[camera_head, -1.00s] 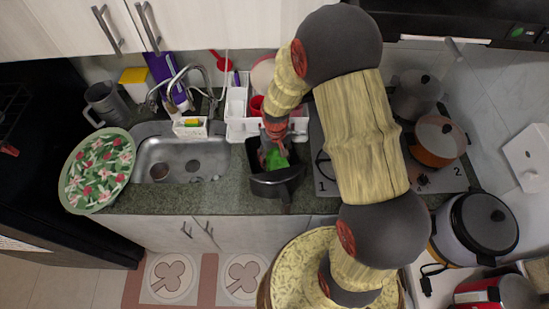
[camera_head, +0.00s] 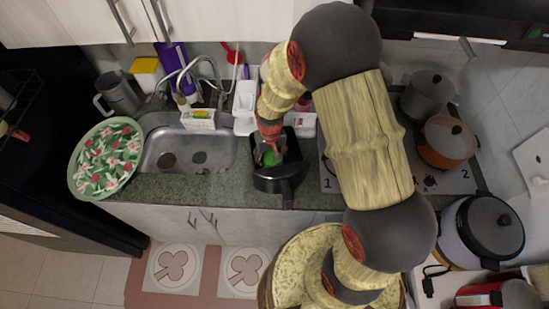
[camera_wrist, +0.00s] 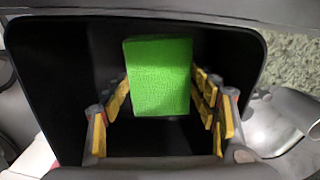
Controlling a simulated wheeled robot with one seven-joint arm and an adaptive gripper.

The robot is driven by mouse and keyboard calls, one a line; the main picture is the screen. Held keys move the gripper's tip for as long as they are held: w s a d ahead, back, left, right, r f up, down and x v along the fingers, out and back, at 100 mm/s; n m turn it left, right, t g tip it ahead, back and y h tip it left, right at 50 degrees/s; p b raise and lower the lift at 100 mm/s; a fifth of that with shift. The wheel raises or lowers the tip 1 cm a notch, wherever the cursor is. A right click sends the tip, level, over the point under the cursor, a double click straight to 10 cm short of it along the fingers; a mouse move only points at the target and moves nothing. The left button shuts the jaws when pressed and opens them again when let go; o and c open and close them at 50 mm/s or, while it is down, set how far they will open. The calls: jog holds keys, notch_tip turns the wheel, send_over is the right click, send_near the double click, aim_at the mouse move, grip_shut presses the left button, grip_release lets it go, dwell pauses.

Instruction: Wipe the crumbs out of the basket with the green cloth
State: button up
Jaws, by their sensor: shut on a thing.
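The black basket (camera_head: 291,182) stands on the counter between the sink and the stove. It fills much of the wrist view, where its dark inner wall (camera_wrist: 60,60) shows. The green cloth (camera_wrist: 161,78) is a flat green block held between the yellow-padded fingers of my gripper (camera_wrist: 163,92), inside the basket opening. My gripper also shows in the head view (camera_head: 270,146), reaching down into the basket with a bit of green below it. My gripper is shut on the cloth. I cannot make out crumbs on the dark basket floor. Whether the cloth touches the floor is unclear.
The sink (camera_head: 190,150) lies left of the basket, with a flowered plate (camera_head: 106,158) beyond it. A white rack (camera_head: 245,105) is behind the basket. The stove with an orange pot (camera_head: 446,142) is to the right. The counter's front edge is close.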

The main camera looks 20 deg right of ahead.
jog(key=shift+s+a+f, duration=0.1)
jog(key=shift+a+f, duration=0.05)
jog(key=shift+a, duration=0.8)
jog(key=shift+d, duration=0.15)
jog(key=shift+d, duration=1.6)
notch_tip(320, 180, up, 5)
jog(key=p, duration=0.3)
jog(key=shift+f, duration=0.1)
notch_tip(320, 180, up, 11)
jog(key=p, duration=0.7)
jog(key=shift+f, duration=0.2)
